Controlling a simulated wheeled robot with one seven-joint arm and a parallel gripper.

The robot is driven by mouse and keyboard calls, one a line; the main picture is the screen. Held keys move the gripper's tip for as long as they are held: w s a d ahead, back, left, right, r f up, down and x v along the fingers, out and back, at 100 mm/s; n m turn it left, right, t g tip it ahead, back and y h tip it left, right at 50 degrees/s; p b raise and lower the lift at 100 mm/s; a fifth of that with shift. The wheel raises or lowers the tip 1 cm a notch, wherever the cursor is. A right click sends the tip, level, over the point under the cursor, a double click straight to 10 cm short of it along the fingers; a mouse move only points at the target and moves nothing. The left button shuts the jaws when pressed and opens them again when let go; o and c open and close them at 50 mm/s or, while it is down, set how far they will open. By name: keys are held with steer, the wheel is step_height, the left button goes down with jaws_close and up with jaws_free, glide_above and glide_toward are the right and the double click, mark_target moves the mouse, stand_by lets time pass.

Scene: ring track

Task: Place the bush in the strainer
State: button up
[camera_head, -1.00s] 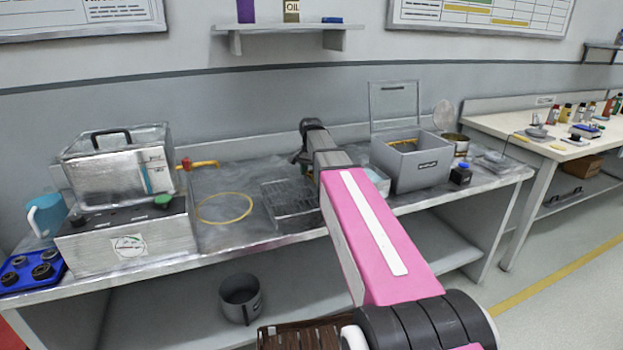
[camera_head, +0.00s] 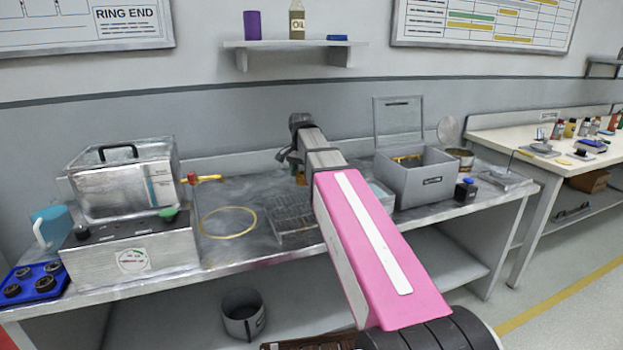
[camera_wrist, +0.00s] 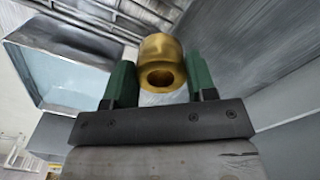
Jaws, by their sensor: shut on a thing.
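The brass bush (camera_wrist: 160,65) is a short gold cylinder with a hole, held between the two green fingers of my gripper (camera_wrist: 158,80) in the wrist view. In the head view my gripper (camera_head: 297,168) is above the bench, at the back edge of the strainer (camera_head: 290,224), with a bit of gold under it. The strainer is a grey wire basket on the bench, partly hidden by my arm. Its wires also seem to show at the top of the wrist view. The bush is apart from it.
A pale blue tub (camera_head: 383,196) stands right of my arm, beside an open grey box (camera_head: 415,182). A yellow ring (camera_head: 228,222) lies left of the strainer. A metal machine (camera_head: 130,240) and a blue tray (camera_head: 32,283) of dark rings stand further left.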

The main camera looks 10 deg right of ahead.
steer(key=s+a+r, duration=0.3)
steer(key=s+d+n, duration=0.8)
steer(key=s+d, duration=0.1)
steer(key=s, duration=0.1)
stand_by(0.7)
steer(key=w+a+m, duration=0.8)
steer(key=w+a, duration=0.2)
steer(key=w, duration=0.2)
steer(key=w+d+f, duration=0.1)
steer(key=d+f, duration=0.1)
steer(key=d, duration=0.1)
steer(key=w+d+f, duration=0.2)
steer(key=d, duration=0.1)
steer(key=w+d+f, duration=0.2)
steer(key=d+f, duration=0.1)
steer(key=shift+w+d, duration=0.25)
steer(key=shift+d, duration=0.1)
steer(key=shift+f, duration=2.05)
steer(key=shift+f, duration=0.1)
